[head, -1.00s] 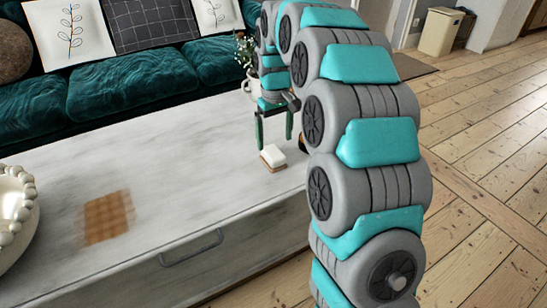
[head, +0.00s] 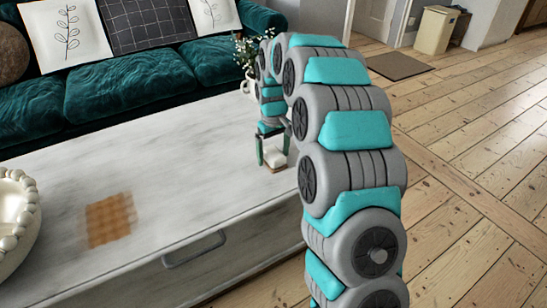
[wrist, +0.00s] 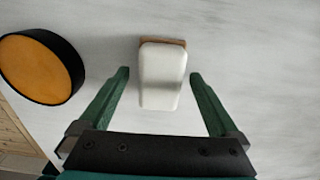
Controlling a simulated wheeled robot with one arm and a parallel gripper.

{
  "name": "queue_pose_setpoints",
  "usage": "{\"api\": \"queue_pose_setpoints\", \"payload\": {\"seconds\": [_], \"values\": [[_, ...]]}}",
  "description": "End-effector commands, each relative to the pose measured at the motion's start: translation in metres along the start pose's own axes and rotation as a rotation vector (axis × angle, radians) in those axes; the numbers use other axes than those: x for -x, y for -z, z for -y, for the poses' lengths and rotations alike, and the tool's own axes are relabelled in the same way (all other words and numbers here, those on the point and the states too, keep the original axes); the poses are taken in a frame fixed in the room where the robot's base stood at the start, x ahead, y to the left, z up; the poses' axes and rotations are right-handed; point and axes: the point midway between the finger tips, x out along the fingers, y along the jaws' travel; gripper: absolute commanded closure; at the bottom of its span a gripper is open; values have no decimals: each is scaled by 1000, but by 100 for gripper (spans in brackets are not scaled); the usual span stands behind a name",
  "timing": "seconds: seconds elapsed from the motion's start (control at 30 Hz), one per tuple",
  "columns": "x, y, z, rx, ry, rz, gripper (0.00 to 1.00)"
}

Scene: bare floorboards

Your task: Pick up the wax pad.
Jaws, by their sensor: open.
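The wax pad, a white block on a thin brown base (head: 275,161), sits on the pale tabletop near its right end. In the wrist view the wax pad (wrist: 162,72) lies between and slightly beyond the two green fingertips, with a gap on each side. My gripper (wrist: 159,76) is open and empty, pointing down over the pad. In the head view my gripper (head: 273,155) has one finger on either side of the pad, partly covering it. I cannot tell how far the fingertips are above the tabletop.
A round black-rimmed thing with an orange face (wrist: 38,70) stands left of the pad in the wrist view. The pale table (head: 160,165) also bears a checked brown patch (head: 109,219), a white beaded bowl (head: 14,225) and a vase with flowers. A teal sofa (head: 130,85) stands behind.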

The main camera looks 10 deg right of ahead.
Motion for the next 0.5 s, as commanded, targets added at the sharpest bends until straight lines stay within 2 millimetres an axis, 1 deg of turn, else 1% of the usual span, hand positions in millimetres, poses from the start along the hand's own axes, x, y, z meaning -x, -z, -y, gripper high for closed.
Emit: {"api": "queue_pose_setpoints", "payload": {"seconds": [0.17, 0.5], "values": [[0, 0, 0, 0, 0, 0, 3], [0, 0, 0, 0, 1, 0, 41]]}}
